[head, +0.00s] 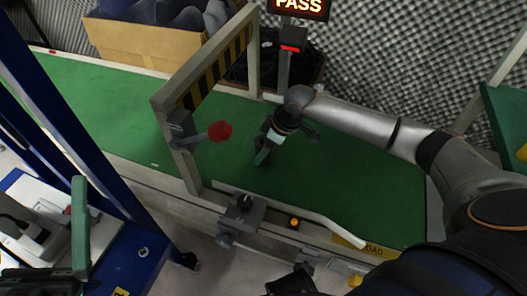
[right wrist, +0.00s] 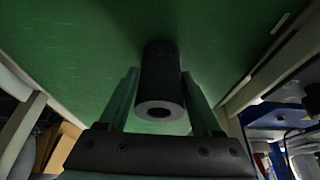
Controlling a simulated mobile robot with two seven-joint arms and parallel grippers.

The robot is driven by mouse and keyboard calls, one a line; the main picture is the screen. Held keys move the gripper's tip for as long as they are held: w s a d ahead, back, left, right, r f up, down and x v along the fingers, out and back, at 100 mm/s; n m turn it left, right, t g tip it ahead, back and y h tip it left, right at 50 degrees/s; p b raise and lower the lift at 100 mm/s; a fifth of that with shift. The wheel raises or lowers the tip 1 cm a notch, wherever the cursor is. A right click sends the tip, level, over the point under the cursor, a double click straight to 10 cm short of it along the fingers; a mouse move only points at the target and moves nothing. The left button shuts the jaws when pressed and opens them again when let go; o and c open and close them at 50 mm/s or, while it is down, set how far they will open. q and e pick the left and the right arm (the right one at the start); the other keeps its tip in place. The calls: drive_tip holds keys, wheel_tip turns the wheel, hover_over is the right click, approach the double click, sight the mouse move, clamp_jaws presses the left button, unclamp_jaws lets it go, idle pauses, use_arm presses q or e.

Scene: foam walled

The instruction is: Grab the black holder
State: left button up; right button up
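The black holder (right wrist: 161,75) is a dark cylinder with a round hole in its near end. In the right wrist view it lies between the two fingers of my right gripper (right wrist: 158,80), against the green belt. The fingers flank it, with a narrow gap on the left; the right finger's contact is unclear. In the head view my right gripper (head: 262,155) points down over the belt, and I cannot make out the holder there. My left gripper (head: 78,230) is at the lower left, with one finger clearly showing.
The green conveyor belt (head: 330,185) is mostly clear. A cardboard box (head: 140,45) and a PASS sign (head: 298,7) are behind. A blue table (head: 135,265) is lower left.

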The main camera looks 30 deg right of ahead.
clamp_jaws()
idle(0.3)
